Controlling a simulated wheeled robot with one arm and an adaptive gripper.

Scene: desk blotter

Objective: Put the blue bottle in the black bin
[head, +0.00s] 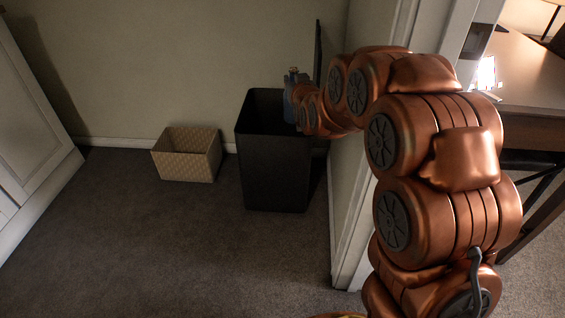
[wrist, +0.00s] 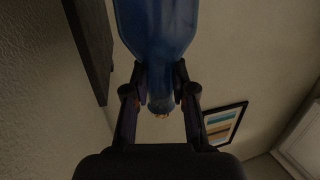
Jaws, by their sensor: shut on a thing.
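The black bin (head: 275,165) stands on the carpet against the back wall in the head view, its open top facing up. My gripper (wrist: 160,72) is shut on the blue bottle (wrist: 158,28), its two fingers pinching the narrower part in the wrist view. The bottle's far end runs out of the top of that view. The inside of the bin is too dark to see.
A woven tan basket (head: 187,155) sits on the floor left of the bin. A white cabinet (head: 30,120) stands at the far left. A wall corner is right of the bin, with a desk (head: 530,85) beyond. A framed picture (wrist: 224,122) hangs in the wrist view. The front carpet is clear.

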